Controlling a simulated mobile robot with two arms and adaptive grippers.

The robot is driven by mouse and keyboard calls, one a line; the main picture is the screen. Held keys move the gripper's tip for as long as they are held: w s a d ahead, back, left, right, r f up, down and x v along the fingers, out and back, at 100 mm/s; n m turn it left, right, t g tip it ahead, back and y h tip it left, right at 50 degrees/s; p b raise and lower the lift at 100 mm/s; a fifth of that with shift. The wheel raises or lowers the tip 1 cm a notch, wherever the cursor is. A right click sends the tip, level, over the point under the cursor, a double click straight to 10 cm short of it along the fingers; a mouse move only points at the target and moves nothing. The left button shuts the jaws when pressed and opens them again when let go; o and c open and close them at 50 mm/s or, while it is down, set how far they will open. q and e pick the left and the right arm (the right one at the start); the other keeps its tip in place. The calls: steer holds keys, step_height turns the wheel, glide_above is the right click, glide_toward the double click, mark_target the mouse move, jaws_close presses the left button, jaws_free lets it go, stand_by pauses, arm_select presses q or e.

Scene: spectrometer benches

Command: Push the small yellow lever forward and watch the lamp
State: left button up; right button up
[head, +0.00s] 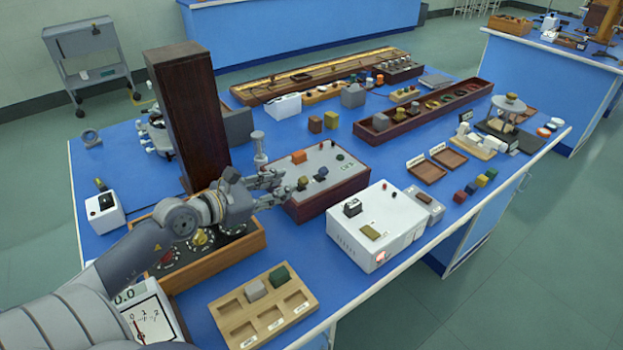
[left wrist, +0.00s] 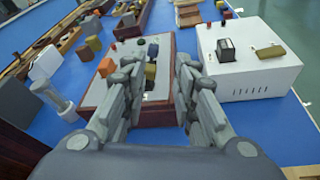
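A small yellow-brown lever (head: 302,183) stands on the grey top of a dark red-sided box (head: 325,200). My left gripper (head: 281,187) is at the left edge of this box, with its fingertips close to the lever. In the left wrist view the fingers (left wrist: 160,75) are spread apart, and the lever (left wrist: 150,74) shows between them, nearer the left finger. I cannot tell whether they touch. A small reddish light (head: 380,257) glows on the front of the white box (head: 350,240); I cannot tell if it is the task's lamp. My right gripper is out of view.
An orange block (head: 299,157) and dark knobs share the grey top. A tall dark brown block (head: 190,115) stands left of my gripper. A wooden box with dials (head: 200,245) lies under my arm. A wooden tray (head: 262,325) is in front. Bare blue bench shows around the boxes.

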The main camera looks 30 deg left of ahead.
mark_target(303, 180)
arm_select(q)
steer(key=shift+m+g+y, duration=0.3)
steer(key=shift+m+g, duration=0.1)
steer(key=shift+m, duration=0.2)
steer(key=x, duration=0.3)
steer(key=a+f+p+x, duration=0.1)
steer(key=x, duration=0.3)
steer(key=a+x, duration=0.1)
steer(key=x, duration=0.3)
steer(key=shift+f, duration=0.2)
jaws_close()
